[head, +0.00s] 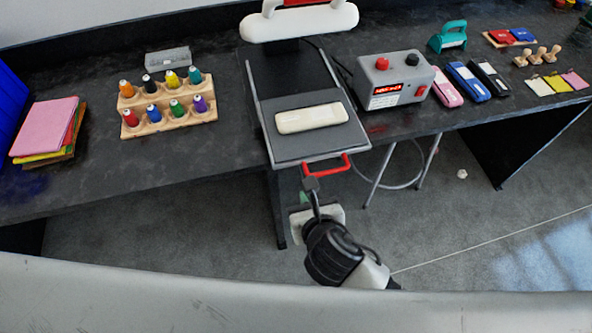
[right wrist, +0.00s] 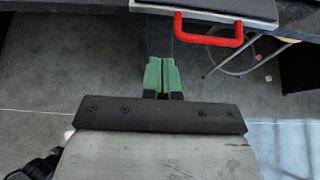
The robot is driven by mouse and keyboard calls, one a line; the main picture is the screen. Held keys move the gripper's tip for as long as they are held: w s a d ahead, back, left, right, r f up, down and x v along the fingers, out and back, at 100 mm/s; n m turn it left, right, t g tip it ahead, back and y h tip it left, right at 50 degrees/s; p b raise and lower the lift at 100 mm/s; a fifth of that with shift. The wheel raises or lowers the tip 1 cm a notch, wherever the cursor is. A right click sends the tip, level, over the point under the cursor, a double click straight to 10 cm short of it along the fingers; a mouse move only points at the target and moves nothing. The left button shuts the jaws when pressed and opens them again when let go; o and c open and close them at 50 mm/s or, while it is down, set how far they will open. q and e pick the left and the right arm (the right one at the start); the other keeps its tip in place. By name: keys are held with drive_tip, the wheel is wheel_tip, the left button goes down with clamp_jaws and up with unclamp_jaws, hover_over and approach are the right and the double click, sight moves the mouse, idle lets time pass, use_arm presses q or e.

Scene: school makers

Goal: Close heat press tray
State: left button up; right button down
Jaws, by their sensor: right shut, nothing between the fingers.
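The heat press tray (head: 348,140) is a dark grey sliding plate, pulled out past the front edge of the counter. A cream rounded block (head: 311,118) lies on it. A red handle (head: 327,170) sticks out from the tray's front; it also shows at the top of the right wrist view (right wrist: 208,41). My right gripper (head: 305,198) is below and in front of the handle, apart from it. In the right wrist view its green fingers (right wrist: 161,76) are together and empty. The press's white upper part (head: 298,24) stands at the back. My left gripper is not in view.
A grey control box (head: 395,82) with a red display stands right of the tray. A stool (head: 396,182) stands under the counter. The floor in front is mostly clear.

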sight(292, 165)
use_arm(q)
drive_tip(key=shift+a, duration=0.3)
use_arm(e)
drive_tip(key=shift+w+r+x, duration=0.15)
drive_tip(key=shift+r+x, duration=0.15)
drive_tip(key=shift+x, duration=1.35)
drive_tip(key=shift+w+r+x, duration=0.15)
drive_tip(key=shift+r+x, duration=0.1)
drive_tip(key=shift+x, duration=1.45)
drive_tip(key=shift+w+r+x, duration=0.15)
drive_tip(key=shift+r+x, duration=0.15)
drive_tip(key=shift+x, duration=1.35)
drive_tip(key=shift+w+a, duration=0.1)
drive_tip(key=shift+a, duration=0.15)
